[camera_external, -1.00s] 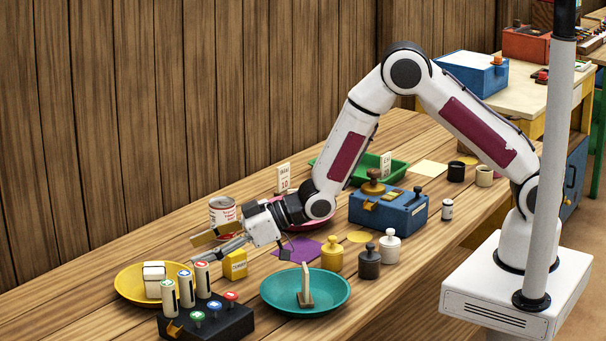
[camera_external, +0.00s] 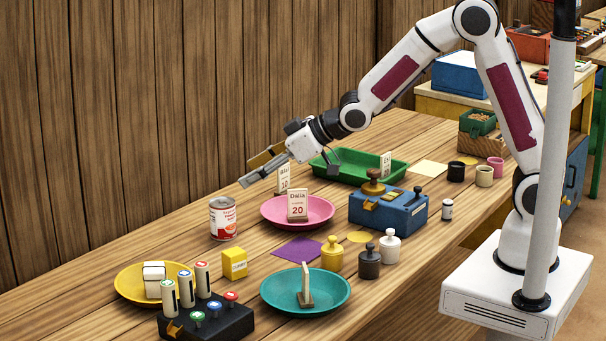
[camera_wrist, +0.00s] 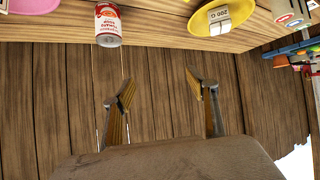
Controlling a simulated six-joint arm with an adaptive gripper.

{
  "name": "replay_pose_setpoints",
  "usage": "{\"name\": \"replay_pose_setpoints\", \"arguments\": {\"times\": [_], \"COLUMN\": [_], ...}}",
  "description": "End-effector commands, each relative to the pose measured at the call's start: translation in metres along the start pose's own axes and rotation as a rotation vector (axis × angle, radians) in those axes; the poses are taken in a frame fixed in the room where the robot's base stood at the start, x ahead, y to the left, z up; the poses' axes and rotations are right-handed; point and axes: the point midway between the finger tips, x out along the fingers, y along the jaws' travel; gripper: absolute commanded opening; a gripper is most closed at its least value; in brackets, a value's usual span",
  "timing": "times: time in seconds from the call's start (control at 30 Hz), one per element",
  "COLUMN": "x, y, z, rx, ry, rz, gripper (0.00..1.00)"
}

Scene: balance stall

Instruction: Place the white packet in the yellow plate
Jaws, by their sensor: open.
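The white packet (camera_external: 154,273) with a dark band stands in the yellow plate (camera_external: 127,289) at the front left of the table. In the wrist view the packet (camera_wrist: 220,24) shows printed text and lies within the yellow plate (camera_wrist: 203,20). My gripper (camera_external: 258,170) is open and empty, raised above the table near the back wall, apart from the packet and the plate. In the wrist view its two fingers (camera_wrist: 163,90) are spread with only the wooden wall between them.
A can (camera_external: 223,219) and a pink plate (camera_external: 270,211) with a Dalia card stand below my gripper. A teal plate (camera_external: 338,291), a yellow box (camera_external: 234,264) and a dark stand (camera_external: 228,321) with cylinders are at the front. A green tray (camera_external: 335,171) is behind.

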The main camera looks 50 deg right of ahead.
Motion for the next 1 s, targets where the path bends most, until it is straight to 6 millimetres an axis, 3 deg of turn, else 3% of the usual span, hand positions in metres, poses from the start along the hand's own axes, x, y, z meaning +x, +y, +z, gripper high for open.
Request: {"name": "replay_pose_setpoints", "arguments": {"times": [0.2, 0.5, 1.0], "x": [-0.054, -0.128, -0.251], "y": [0.035, 0.069, 0.092], "z": [0.002, 0.020, 0.073], "rx": [0.040, 0.104, 0.225], "ry": [-0.058, -0.147, -0.291], "rz": [0.069, 0.147, 0.239], "gripper": [0.58, 0.58, 0.58]}}
